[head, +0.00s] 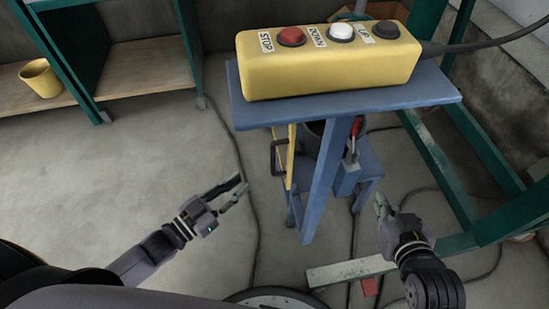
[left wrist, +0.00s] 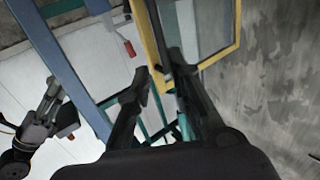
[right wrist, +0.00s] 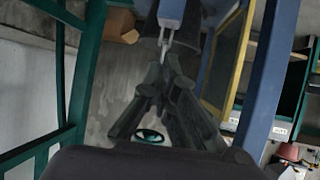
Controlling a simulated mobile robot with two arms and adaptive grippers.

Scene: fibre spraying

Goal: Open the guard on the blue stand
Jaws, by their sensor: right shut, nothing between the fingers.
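The blue stand (head: 330,188) stands in the middle of the head view. Its guard has a yellow frame (head: 291,157) and a dark handle (head: 277,157) on its left side, under the stand's top. In the left wrist view the guard (left wrist: 222,52) shows a yellow frame around a see-through panel, with the dark handle (left wrist: 166,72) near the fingertips. My left gripper (head: 241,188) is open and empty, left of and below the handle in the head view. My right gripper (head: 381,202) is shut and empty, right of the stand. It also shows shut in the right wrist view (right wrist: 161,75).
A yellow control box (head: 330,72) with red, white and black buttons lies on the stand's top. A small blue holder (head: 347,179) with a red-handled tool (head: 355,130) hangs on the stand's right. Green frames (head: 440,165) stand at right, a shelf with a yellow pot (head: 41,78) at left.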

